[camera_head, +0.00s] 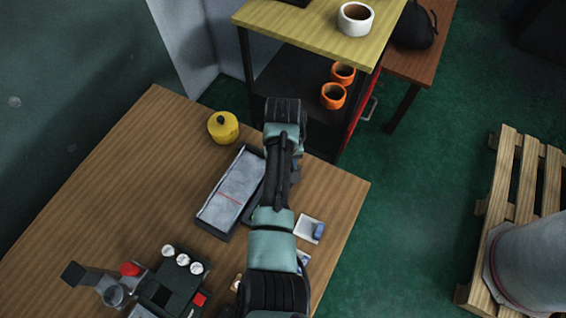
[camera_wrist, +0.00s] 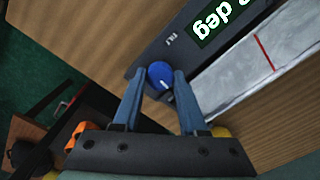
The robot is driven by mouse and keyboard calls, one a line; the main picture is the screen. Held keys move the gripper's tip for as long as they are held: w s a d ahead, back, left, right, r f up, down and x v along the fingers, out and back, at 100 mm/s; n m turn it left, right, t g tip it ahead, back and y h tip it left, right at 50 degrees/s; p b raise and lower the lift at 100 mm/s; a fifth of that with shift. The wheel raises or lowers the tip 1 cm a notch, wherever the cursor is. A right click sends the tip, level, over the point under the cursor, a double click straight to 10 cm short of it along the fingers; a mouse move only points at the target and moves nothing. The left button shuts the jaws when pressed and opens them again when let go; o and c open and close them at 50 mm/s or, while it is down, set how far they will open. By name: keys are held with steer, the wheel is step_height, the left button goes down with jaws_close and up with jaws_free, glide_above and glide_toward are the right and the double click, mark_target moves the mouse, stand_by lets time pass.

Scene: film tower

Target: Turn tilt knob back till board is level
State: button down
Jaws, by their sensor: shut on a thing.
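The tilt knob (camera_wrist: 160,74) is a blue round knob beside the printed word "TILT" on a dark panel (camera_wrist: 175,48) in the wrist view. My gripper (camera_wrist: 163,84) is shut on the knob, with a finger on each side of it. A green display (camera_wrist: 222,20) on the panel shows "deg", upside down, with its number cut off by the frame edge. The board (camera_wrist: 255,65) is a grey strip with a red line, and it also shows in the head view (camera_head: 232,197). In the head view my arm hides the knob and my gripper.
A yellow round pot (camera_head: 223,126) stands on the wooden table (camera_head: 130,170) behind the board. A dark device (camera_head: 170,285) with white and red knobs stands front left. A shelf (camera_head: 300,35) holds cups.

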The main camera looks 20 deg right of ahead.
steer(key=shift+r+n, duration=0.1)
steer(key=shift+n, duration=0.5)
steer(key=shift+p, duration=0.3)
steer(key=shift+w, duration=0.1)
steer(key=shift+c, duration=2.2)
jaws_free()
step_height(320, 180, up, 13)
